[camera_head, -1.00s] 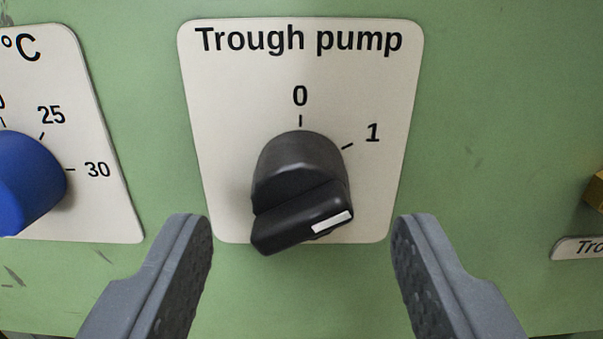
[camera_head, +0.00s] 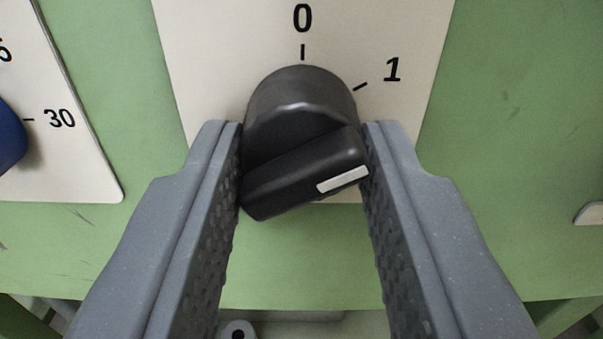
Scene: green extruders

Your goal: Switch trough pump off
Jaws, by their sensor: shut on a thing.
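The trough pump switch is a black rotary knob (camera_head: 300,145) with a raised grip bar across its front. A white mark (camera_head: 343,180) sits on the right end of the bar, and the bar is tilted up to the right, toward the 1 mark. The knob sits on a cream label plate (camera_head: 210,60) with 0 at top middle and 1 at upper right. My gripper (camera_head: 302,165) has one finger on each side of the knob, shut on the bar's two ends. The plate's title is out of view.
A blue knob (camera_head: 8,138) on another cream plate (camera_head: 75,165), marked 30, is at the left edge. Part of a small label (camera_head: 590,213) shows at the right edge. The green panel (camera_head: 510,110) is bare between them, and its lower edge shows below.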

